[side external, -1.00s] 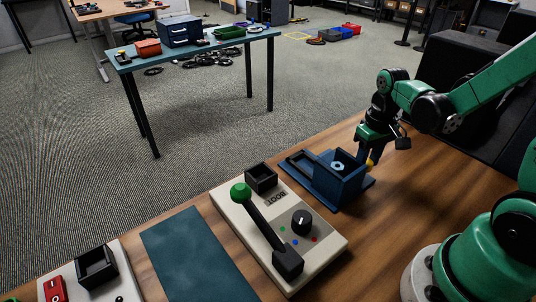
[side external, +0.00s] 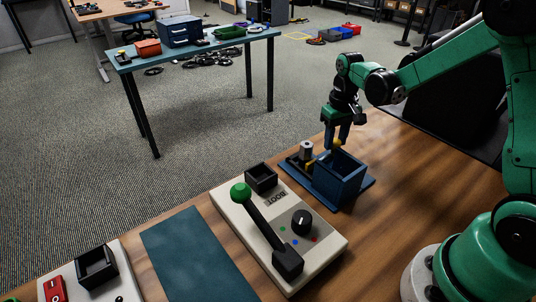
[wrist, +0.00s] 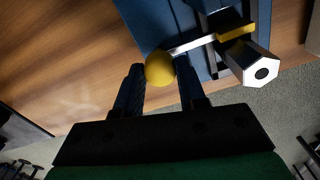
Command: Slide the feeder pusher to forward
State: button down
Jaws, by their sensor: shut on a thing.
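The blue feeder (side external: 340,182) stands on the wooden table, with a square open-topped box on its base. The pusher's yellow knob (side external: 339,143) is at the box's far edge. In the wrist view the round knob (wrist: 160,68) sits between my two fingers, on a pale bar leading to a yellow block (wrist: 236,32). My gripper (side external: 337,140) is shut on the knob.
A cream panel (side external: 317,257) with a green-knobbed lever (side external: 262,222), a black dial (side external: 301,221) and a small black bin (side external: 261,178) lies in front of the feeder. A dark teal mat (side external: 195,255) is left of it. Bare wood lies right of the feeder.

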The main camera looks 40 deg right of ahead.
jog(key=shift+w, duration=0.25)
jog(key=c, duration=0.8)
grip_release()
jog(key=shift+r, duration=2.8)
